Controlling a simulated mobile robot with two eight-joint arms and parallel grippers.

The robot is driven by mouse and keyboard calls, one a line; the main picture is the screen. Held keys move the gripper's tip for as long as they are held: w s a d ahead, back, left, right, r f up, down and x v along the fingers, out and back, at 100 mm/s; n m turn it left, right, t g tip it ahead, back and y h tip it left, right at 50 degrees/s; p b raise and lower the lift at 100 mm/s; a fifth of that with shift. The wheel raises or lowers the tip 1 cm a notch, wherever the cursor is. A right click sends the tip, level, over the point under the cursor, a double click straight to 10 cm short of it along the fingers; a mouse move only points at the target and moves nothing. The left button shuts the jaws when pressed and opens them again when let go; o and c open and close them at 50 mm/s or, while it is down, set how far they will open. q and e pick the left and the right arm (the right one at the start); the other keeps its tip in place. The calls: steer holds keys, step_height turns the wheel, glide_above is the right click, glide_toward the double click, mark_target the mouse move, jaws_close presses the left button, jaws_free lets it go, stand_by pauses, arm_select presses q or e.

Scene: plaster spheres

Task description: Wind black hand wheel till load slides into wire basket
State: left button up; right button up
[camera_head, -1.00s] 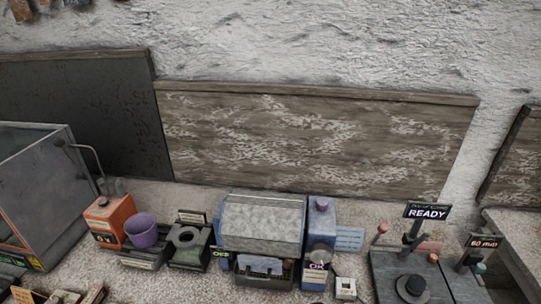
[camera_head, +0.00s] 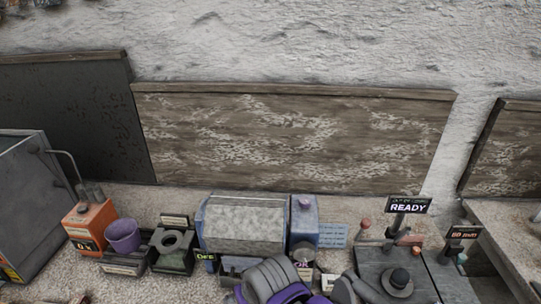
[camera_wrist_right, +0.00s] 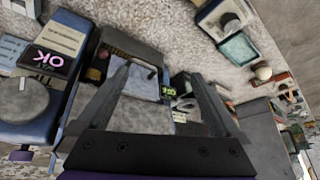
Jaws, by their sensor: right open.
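A blue machine with a mottled grey hood (camera_head: 243,226) stands on the table, a blue tower (camera_head: 304,222) with a purple cap at its right. The dark basket below the hood is mostly hidden by my arm in the head view. I cannot surely tell which part is the black hand wheel; a round grey disc (camera_wrist_right: 22,100) shows by the OK display (camera_wrist_right: 47,60) in the right wrist view. My right gripper (camera_wrist_right: 165,78) is open, with a pale panel and a small green display beyond its fingers. My left gripper is not in view.
A dark plate with a black knob (camera_head: 398,281) and a READY sign (camera_head: 408,206) stand right.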

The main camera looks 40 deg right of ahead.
steer(key=w+d+r+m+g, duration=0.2)
steer(key=w+d+r+m, duration=0.2)
steer(key=r, duration=0.4)
steer(key=w+d+r+m+g, duration=0.1)
steer(key=w+d+r+m, duration=0.3)
steer(key=d+r+m, duration=0.2)
steer(key=w+d+r+m+g, duration=0.2)
steer(key=w+d+r+m, duration=0.2)
steer(key=d+r, duration=0.3)
steer(key=shift+d+r+m+g, duration=0.3)
steer(key=shift+r+m, duration=0.4)
steer(key=shift+r, duration=1.1)
steer(key=shift+c, duration=1.1)
